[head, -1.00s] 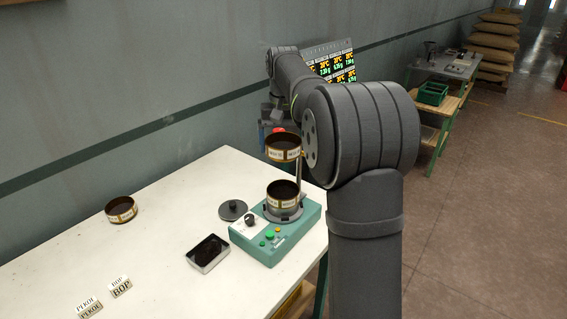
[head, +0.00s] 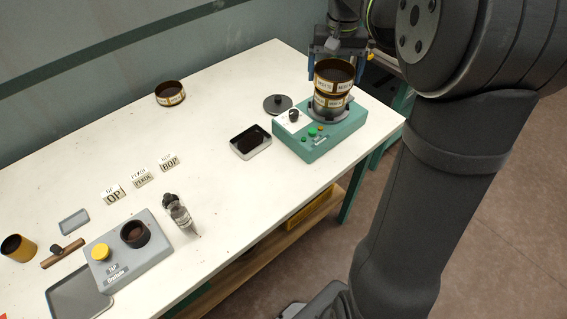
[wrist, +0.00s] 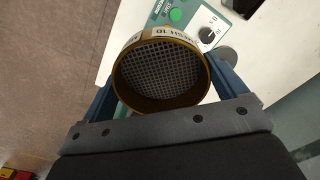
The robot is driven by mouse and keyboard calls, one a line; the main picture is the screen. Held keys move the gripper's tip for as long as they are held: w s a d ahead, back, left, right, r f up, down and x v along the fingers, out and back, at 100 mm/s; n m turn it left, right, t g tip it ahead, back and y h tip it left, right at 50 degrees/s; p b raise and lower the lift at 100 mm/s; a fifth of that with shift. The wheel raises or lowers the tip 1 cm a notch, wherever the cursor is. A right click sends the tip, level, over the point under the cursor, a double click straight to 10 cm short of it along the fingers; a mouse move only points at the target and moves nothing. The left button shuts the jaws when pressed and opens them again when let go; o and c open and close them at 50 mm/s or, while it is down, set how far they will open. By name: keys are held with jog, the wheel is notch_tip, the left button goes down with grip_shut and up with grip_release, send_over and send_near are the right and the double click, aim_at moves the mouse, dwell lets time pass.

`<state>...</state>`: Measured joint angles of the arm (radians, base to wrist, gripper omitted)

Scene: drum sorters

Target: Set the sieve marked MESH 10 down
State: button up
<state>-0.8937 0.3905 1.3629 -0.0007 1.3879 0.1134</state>
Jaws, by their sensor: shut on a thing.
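The sieve marked MESH 10 (wrist: 165,72) is a brass-brown ring with a grey wire mesh and a white label. It also shows in the head view (head: 334,78). My gripper (wrist: 160,85) is shut on it, one blue finger at each side. The held sieve is directly over another labelled sieve (head: 329,104) on the green shaker (head: 322,138). Their rims look very close, and I cannot tell whether they touch. My gripper's fingers also show in the head view (head: 338,66).
A third sieve (head: 170,93) stands alone at the table's back. A round dark lid (head: 278,103) and a tray of dark leaf (head: 251,142) lie left of the shaker. White table lies bare between.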

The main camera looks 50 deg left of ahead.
jog(key=s+d+f, duration=1)
jog(key=f, duration=0.1)
jog(key=s+a+f, duration=0.2)
jog(key=a, duration=0.1)
jog(key=s+a+f, duration=0.2)
jog(key=a, duration=0.1)
jog(key=s+a+f, duration=0.2)
jog(key=a, duration=0.1)
jog(key=shift+s+a+f, duration=0.15)
jog(key=shift+a+f, duration=0.1)
jog(key=shift+a, duration=0.05)
jog(key=shift+f, duration=2.05)
jog(key=shift+f, duration=0.15)
jog(key=o, duration=0.9)
jog(key=shift+c, duration=0.2)
notch_tip(320, 180, up, 12)
jog(key=shift+r, duration=0.2)
